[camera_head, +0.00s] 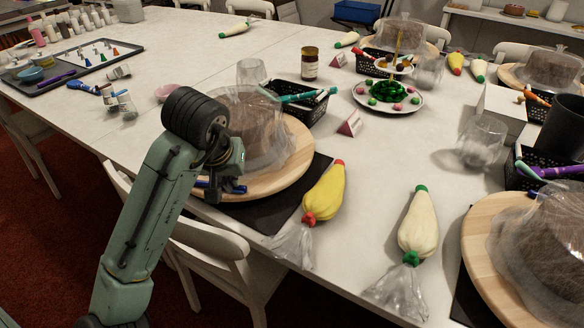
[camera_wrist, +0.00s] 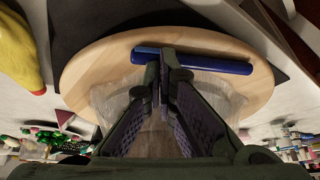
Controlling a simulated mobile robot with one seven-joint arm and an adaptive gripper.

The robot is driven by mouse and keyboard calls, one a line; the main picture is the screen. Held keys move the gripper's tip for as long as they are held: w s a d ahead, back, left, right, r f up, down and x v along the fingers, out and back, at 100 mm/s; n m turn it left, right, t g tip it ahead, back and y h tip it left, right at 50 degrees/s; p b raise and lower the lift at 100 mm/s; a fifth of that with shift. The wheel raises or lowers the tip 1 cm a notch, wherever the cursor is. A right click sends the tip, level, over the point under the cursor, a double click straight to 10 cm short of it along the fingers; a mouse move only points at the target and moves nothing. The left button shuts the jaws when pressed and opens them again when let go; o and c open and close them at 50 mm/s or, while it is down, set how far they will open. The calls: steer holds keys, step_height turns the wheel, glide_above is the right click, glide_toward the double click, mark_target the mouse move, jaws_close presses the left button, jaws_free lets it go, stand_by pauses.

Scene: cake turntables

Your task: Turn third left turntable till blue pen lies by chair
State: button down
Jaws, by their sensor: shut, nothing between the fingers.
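A round wooden turntable (camera_head: 284,178) carries a cake under clear wrap (camera_head: 262,130). The blue pen (camera_head: 203,184) lies near the turntable's front left rim, on the side of a white chair (camera_head: 207,242). My gripper (camera_head: 236,187) is low over this rim, partly hiding the pen. In the wrist view, the pen (camera_wrist: 215,64) runs across the wood (camera_wrist: 95,70), with the shut, empty fingertips (camera_wrist: 168,66) overlapping its middle. I cannot tell whether they touch it.
A dark mat (camera_head: 285,215) lies under the turntable. Yellow (camera_head: 325,195) and cream (camera_head: 418,225) piping bags lie to its right. A black basket (camera_head: 300,108) stands behind it. Another turntable (camera_head: 483,250) is at the right edge.

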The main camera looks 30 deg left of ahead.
mark_target(204, 181)
steer(key=shift+s+a, duration=0.4)
steer(key=shift+a, duration=0.4)
steer(key=shift+s+a, duration=0.35)
steer(key=shift+a, duration=0.45)
steer(key=shift+s+a+p, duration=0.15)
steer(key=shift+s+a, duration=0.05)
steer(key=shift+a, duration=0.65)
steer(key=shift+s+a+p, duration=0.15)
steer(key=shift+a, duration=0.7)
steer(key=shift+r+p, duration=1.45)
steer(key=shift+r, duration=0.1)
step_height(204, 181, up, 6)
steer(key=p, duration=0.6)
